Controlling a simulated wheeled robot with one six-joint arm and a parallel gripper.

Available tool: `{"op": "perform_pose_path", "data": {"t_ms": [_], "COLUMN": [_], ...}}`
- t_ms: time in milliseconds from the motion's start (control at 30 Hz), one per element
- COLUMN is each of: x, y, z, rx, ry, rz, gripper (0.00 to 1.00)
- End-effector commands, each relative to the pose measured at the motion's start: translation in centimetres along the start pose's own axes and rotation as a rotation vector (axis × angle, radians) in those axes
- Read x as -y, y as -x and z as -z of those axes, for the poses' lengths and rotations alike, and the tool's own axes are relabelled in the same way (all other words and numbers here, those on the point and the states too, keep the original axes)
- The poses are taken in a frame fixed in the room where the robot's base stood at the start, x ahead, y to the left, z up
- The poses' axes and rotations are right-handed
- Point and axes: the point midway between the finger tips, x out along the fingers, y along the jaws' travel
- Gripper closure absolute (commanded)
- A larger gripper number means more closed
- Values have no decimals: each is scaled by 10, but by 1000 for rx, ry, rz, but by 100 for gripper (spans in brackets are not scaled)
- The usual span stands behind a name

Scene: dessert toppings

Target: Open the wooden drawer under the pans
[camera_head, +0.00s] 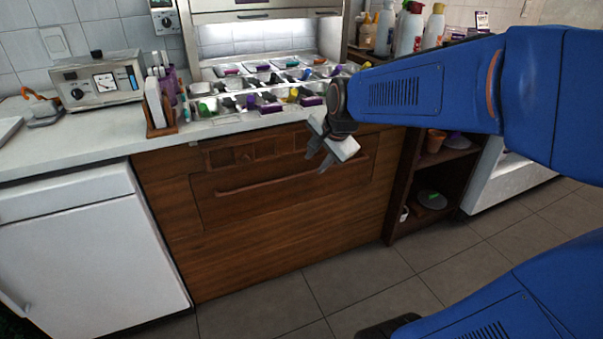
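The wooden drawer (240,212) is in the brown wood-grain cabinet front below the pans, with a long wooden bar handle (268,185) across it. Above the handle is a wooden strip with dark recesses (245,154); I cannot tell whether the drawer stands slightly out. The pans (232,112), small metal trays with colourful contents, sit on the counter above. My gripper (334,154) is in front of the right part of the drawer, near the handle's right end, and covers part of it. Whether it touches the handle is unclear. Its pale fingertips show, but their gap does not show clearly.
A white cabinet (95,255) stands at the left and open dark shelves (405,190) at the right. The counter (70,150) holds a metal appliance (98,80) and a wooden holder (161,122). The tiled floor (340,285) in front of the drawer is clear.

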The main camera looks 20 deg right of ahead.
Motion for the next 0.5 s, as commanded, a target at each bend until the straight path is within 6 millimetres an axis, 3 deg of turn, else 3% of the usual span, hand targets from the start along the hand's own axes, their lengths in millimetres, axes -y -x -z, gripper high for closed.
{"op": "perform_pose_path", "data": {"t_ms": [200,500], "x": [30,37], "y": [-28,-46], "z": [27,33], "rx": [-15,-17], "ry": [-260,-323], "rz": [26,32], "gripper": [68,68]}}
